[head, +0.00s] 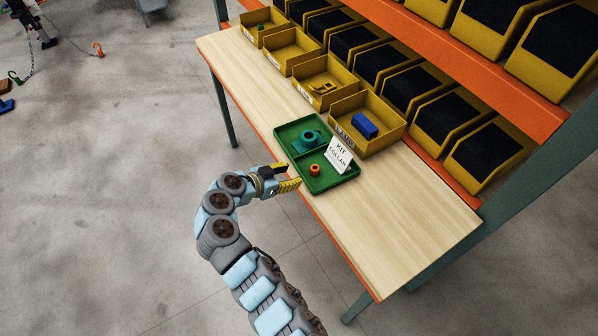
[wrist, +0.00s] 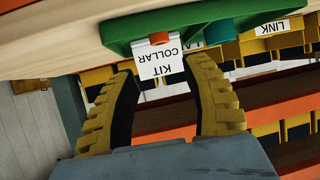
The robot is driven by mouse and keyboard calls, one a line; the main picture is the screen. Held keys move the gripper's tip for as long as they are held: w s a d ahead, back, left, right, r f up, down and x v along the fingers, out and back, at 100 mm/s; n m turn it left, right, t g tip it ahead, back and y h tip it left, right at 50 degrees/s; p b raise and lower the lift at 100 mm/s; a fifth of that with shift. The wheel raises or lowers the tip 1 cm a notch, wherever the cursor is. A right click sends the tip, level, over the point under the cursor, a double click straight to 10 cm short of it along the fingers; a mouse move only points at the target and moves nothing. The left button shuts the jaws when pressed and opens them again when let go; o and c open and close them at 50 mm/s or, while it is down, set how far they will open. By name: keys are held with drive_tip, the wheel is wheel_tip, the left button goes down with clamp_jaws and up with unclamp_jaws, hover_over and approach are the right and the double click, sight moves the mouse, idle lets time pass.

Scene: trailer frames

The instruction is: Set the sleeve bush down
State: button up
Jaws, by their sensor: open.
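A small orange ring-shaped part (head: 314,169), which looks like the sleeve bush, stands in the front compartment of the green tray (head: 345,178). Its orange side also shows in the wrist view (wrist: 158,38), partly hidden by the label card. A larger green flanged collar (head: 309,140) sits in the tray's other compartment. My gripper (head: 283,177) is open and empty, just off the tray's left side at the table edge, apart from the orange part. In the wrist view both yellow ridged fingers (wrist: 163,75) are spread with nothing between them.
A white "KIT COLLAR" card (head: 339,155) stands at the tray's right side. Several yellow bins line the table's back; the nearest holds a blue block (head: 364,126). Orange shelf beams (head: 455,95) rise behind. The wooden table (head: 400,221) is clear toward the lower right.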

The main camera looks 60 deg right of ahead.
drive_tip(key=shift+w+a+r, duration=0.15)
drive_tip(key=shift+a+r, duration=0.1)
drive_tip(key=shift+a, duration=0.25)
